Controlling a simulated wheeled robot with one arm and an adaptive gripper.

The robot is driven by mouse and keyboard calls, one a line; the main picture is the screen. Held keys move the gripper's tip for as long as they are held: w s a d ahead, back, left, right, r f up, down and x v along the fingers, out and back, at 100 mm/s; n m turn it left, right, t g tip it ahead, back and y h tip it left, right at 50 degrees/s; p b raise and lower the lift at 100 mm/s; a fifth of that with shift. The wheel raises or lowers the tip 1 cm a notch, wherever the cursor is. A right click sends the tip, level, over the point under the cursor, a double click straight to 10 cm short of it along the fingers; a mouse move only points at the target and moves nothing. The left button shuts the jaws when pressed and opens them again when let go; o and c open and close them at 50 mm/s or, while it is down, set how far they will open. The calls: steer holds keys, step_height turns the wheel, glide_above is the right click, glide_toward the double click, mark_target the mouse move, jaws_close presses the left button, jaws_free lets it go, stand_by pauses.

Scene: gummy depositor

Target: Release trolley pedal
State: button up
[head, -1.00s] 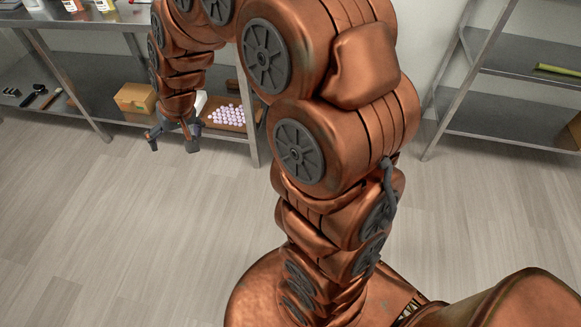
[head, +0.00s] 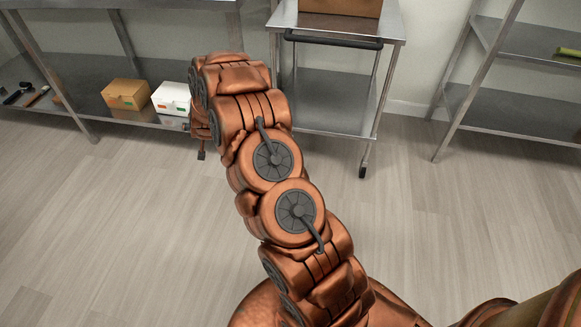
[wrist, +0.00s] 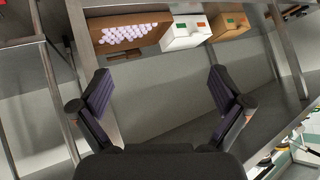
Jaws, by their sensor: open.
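The steel trolley (head: 335,103) with a dark push handle (head: 333,40) stands upright behind my arm in the head view. One dark caster (head: 362,171) shows at its front right leg. I cannot make out a pedal on it, and its left front corner is hidden by my arm. My gripper (wrist: 159,74) is open and empty in the wrist view, with its fingers wide apart. It faces a lower shelf with boxes. In the head view my arm hides most of the gripper, left of the trolley.
A steel bench (head: 75,72) at left holds an orange box (head: 127,95), a white box (head: 171,98) and dark tools on its lower shelf. A brown tray of pale gummies (wrist: 127,33) shows in the wrist view. Shelving (head: 515,105) stands at right. The floor in front is clear.

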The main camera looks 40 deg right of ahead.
steer(key=d+f+m+h+b, duration=0.25)
steer(key=d+f+b, duration=0.4)
steer(key=f, duration=0.65)
steer(key=s+d+f+t+h+b, duration=0.1)
steer(key=s+d+f+h+b, duration=0.5)
steer(key=d+f, duration=0.6)
steer(key=s+d+f+h+b, duration=0.4)
steer(key=s+d+f+b, duration=0.3)
steer(key=d+f, duration=0.5)
steer(key=shift+m+y, duration=0.25)
steer(key=shift+m, duration=0.1)
steer(key=shift+w+a+f+b+x, duration=0.15)
steer(key=shift+b+x, duration=0.65)
steer(key=shift+x, duration=0.9)
steer(key=shift+w+a+f+b+x, duration=0.15)
steer(key=shift+b+x, duration=0.6)
steer(key=shift+x, duration=1)
steer(key=shift+d, duration=0.1)
